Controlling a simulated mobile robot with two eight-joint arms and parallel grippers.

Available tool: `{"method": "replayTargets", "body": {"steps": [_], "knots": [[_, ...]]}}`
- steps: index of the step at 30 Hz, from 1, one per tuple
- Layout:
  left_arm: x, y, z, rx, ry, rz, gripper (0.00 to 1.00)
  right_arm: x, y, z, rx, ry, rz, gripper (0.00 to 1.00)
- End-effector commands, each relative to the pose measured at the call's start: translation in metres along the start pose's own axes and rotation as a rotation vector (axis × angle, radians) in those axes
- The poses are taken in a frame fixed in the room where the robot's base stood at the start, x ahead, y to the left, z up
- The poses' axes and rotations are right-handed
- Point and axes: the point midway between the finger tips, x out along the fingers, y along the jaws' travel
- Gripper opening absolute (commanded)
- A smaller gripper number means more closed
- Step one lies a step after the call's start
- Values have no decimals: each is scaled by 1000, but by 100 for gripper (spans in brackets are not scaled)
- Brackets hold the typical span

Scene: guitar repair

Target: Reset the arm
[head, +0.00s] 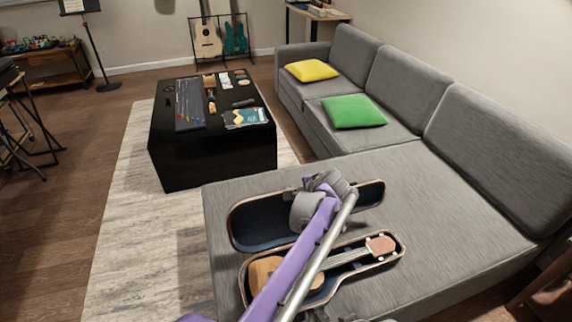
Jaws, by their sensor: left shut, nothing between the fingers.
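My left arm, purple with a silver rod and a grey joint, reaches up from the bottom edge over an open instrument case (398,256) on the sofa's chaise. Only a small dark part of my left gripper (325,315) shows at the bottom edge, near the case's front side. It is shut and empty. A small wooden guitar (375,247) lies in the case, its headstock to the right and its body to the left. My arm hides part of the body and of the open lid (255,228). My right gripper is out of view.
The grey sofa (455,195) has a yellow pillow (311,70) and a green pillow (353,112). A black table (212,160) beyond the chaise carries tools and booklets. Two guitars (207,40) stand at the back wall. The rug (130,230) at left is clear.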

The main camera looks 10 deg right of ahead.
Motion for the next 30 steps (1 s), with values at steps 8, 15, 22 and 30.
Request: {"method": "replayTargets", "body": {"steps": [8,15,22,30], "knots": [[-6,-4,34,-66,-17,28,0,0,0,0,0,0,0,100],[-36,7,162,-351,-78,137,0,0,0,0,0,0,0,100],[-83,57,275,-667,-136,228,0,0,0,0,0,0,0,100],[-140,153,368,-1042,-192,305,0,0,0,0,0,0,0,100]]}}
